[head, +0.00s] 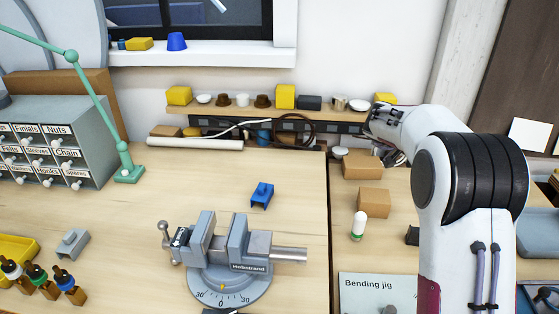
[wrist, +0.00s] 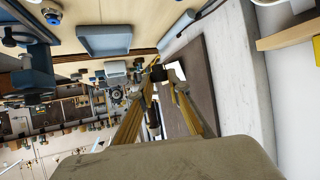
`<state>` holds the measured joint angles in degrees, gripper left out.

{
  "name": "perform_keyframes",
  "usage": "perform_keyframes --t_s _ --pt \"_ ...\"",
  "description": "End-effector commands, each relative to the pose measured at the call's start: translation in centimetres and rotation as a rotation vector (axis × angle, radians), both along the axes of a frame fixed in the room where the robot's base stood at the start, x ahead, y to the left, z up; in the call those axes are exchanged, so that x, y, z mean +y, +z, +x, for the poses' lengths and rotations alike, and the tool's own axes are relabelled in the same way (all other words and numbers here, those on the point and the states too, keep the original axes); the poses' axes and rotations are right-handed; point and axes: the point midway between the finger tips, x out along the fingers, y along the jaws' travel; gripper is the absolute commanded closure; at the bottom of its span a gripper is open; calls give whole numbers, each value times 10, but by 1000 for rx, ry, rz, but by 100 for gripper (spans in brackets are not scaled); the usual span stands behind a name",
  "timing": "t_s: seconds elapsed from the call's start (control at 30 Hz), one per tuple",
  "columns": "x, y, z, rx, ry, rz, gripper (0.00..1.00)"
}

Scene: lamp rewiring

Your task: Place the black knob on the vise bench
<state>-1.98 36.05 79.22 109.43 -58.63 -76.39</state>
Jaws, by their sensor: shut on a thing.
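In the wrist view, my gripper (wrist: 160,90) is shut on a small dark piece at its fingertips, which looks like the black knob (wrist: 157,73). The vise bench (head: 130,215) is the pale wooden top at left and centre. The grey vise (head: 230,250) stands on its front part, left of my arm.
A blue block (head: 262,195) lies behind the vise. Small bottles (head: 40,280) and a grey block (head: 73,243) are at front left. Cardboard boxes (head: 373,202) and a white-and-green tube (head: 358,226) stand right of the bench seam. Bare wood lies left of the vise.

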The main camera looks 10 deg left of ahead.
Motion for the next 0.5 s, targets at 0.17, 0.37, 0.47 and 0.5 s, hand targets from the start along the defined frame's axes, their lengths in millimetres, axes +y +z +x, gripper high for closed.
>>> perform_keyframes --t_s 0.17,0.37,0.47,0.5 --pt "43 2 9 -4 72 -1 94" --pt "107 3 18 -7 180 -4 94" --pt "140 3 20 -8 235 -5 94" --pt "154 3 20 -8 258 -5 94"
